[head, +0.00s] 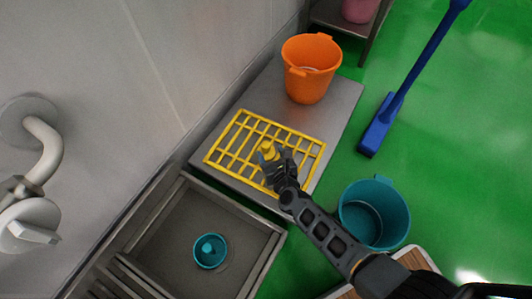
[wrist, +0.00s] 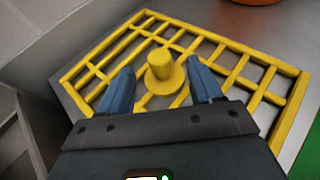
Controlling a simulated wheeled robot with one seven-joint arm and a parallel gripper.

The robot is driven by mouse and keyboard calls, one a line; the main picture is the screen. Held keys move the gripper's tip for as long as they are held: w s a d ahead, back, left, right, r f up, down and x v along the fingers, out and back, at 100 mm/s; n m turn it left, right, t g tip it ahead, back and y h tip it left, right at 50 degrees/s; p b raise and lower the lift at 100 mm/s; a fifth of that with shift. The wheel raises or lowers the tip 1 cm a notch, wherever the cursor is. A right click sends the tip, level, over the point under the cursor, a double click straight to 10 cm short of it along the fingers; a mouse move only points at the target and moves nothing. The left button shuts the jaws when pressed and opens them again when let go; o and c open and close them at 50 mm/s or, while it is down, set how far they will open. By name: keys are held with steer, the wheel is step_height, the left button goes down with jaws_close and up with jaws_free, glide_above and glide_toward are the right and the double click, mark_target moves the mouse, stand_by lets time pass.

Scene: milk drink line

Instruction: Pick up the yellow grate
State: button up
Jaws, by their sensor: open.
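The yellow grate (head: 235,149) lies flat on a grey metal bench top in the head view. It is a barred rectangle with a round yellow knob (head: 267,150) near its middle. In the wrist view the grate (wrist: 122,48) fills the upper part, and its knob (wrist: 164,69) stands up just ahead of the jaws. My gripper (head: 269,162) is over the grate, close to the knob. In the wrist view my gripper (wrist: 160,85) is open, with one blue finger on each side of the knob's lower edge. I cannot tell whether the fingers touch the grate.
An orange bucket (head: 311,70) stands behind the grate on the metal bench (head: 345,98). A sink basin (head: 165,231) with a teal cup (head: 210,251) is at front left. A teal bucket (head: 398,212) and blue broom (head: 378,127) are right, over green floor. A wall borders the left.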

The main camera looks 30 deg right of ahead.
mark_target(266, 146)
steer(key=b+x, duration=0.2)
steer(key=x, duration=0.4)
steer(key=shift+b, duration=0.4)
steer(key=shift+s, duration=0.1)
jaws_close()
steer(key=shift+r, duration=0.1)
stand_by(0.8)
